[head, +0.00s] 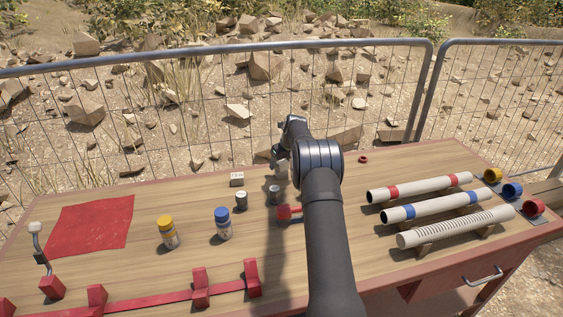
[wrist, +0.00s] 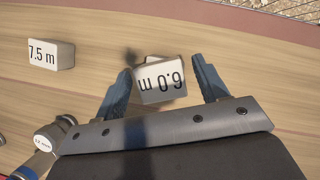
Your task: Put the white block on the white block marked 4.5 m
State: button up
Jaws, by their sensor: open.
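A white block marked 6.0 m (wrist: 161,86) lies between the two fingers of my gripper (wrist: 165,80) in the wrist view, its label upside down. My gripper is open, with a gap visible at the right finger; the left finger is very close to the block. The edge of another pale block (wrist: 160,58) shows behind and under it, slightly turned; its label is hidden. No 4.5 m label is readable. In the head view my gripper (head: 281,158) is over the table's back middle, with a white block (head: 282,169) partly hidden below it.
A white block marked 7.5 m (wrist: 51,54) stands to the left, also in the head view (head: 237,179). Several pipes (head: 430,206) lie right. A mesh fence (head: 200,110) runs behind.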

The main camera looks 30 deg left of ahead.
jog(key=v, duration=1.2)
jog(key=x, duration=1.1)
jog(key=shift+a+f, duration=0.1)
jog(key=shift+f, duration=0.1)
jog(key=shift+w+a, duration=0.1)
jog(key=shift+r, duration=1.3)
